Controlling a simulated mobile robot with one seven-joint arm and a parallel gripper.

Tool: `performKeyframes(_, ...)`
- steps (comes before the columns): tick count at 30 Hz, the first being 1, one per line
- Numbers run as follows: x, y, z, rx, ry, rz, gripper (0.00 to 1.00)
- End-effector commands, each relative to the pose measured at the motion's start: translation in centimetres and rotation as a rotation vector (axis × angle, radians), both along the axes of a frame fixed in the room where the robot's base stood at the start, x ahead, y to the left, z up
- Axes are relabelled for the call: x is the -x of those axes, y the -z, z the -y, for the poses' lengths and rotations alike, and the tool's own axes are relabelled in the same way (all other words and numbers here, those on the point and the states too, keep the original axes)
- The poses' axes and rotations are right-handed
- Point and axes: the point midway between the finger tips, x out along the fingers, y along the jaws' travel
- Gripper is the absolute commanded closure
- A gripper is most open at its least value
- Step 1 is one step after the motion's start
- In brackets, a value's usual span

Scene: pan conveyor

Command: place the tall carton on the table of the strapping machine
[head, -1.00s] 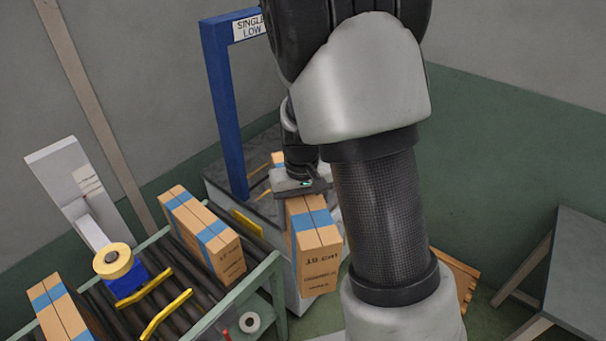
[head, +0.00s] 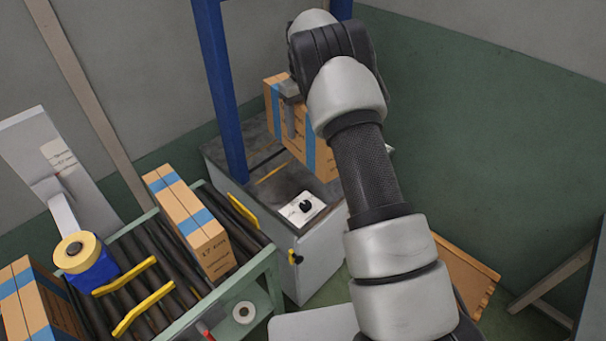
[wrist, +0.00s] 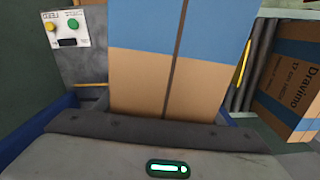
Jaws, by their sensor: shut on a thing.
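The tall carton (head: 324,150) is brown with a blue band. My gripper (head: 289,108) is shut on it, and the arm hides part of the carton. In the head view the carton is over the far right part of the strapping machine's dark table (head: 238,158), beside the blue arch (head: 216,95). I cannot tell whether its underside touches the table. In the wrist view the carton (wrist: 165,70) fills the middle, in front of the gripper (wrist: 140,130), with the machine's button panel (wrist: 66,28) to its left.
A roller conveyor (head: 135,255) on the left bears a carton (head: 190,222) and another carton (head: 38,305). A tape dispenser (head: 82,262) and yellow guides (head: 135,308) are there too. A wooden crate (head: 462,272) stands right.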

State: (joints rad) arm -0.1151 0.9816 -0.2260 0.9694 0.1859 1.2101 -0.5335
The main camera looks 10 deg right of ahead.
Motion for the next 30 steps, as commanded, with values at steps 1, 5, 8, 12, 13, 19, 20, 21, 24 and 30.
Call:
performKeyframes(1,-1.3,1.0,0.1,-0.002,-0.033,0.003,0.87)
performKeyframes(5,-3.2,1.7,0.2,-0.007,-0.106,0.002,0.87)
performKeyframes(8,-4.0,2.0,0.3,-0.011,-0.143,0.002,0.87)
performKeyframes(12,-4.4,2.3,0.4,-0.013,-0.170,0.001,0.87)
performKeyframes(13,-4.4,2.5,0.4,-0.014,-0.173,0.001,0.87)
performKeyframes(19,-4.4,5.2,0.4,-0.013,-0.174,-0.001,0.87)
performKeyframes(20,-4.3,5.7,0.4,-0.013,-0.174,-0.001,0.87)
performKeyframes(21,-4.4,6.2,0.4,-0.014,-0.174,0.000,0.87)
performKeyframes(24,-4.4,7.1,0.4,-0.014,-0.173,0.002,0.87)
performKeyframes(30,-4.4,9.4,0.4,-0.013,-0.173,0.000,0.87)
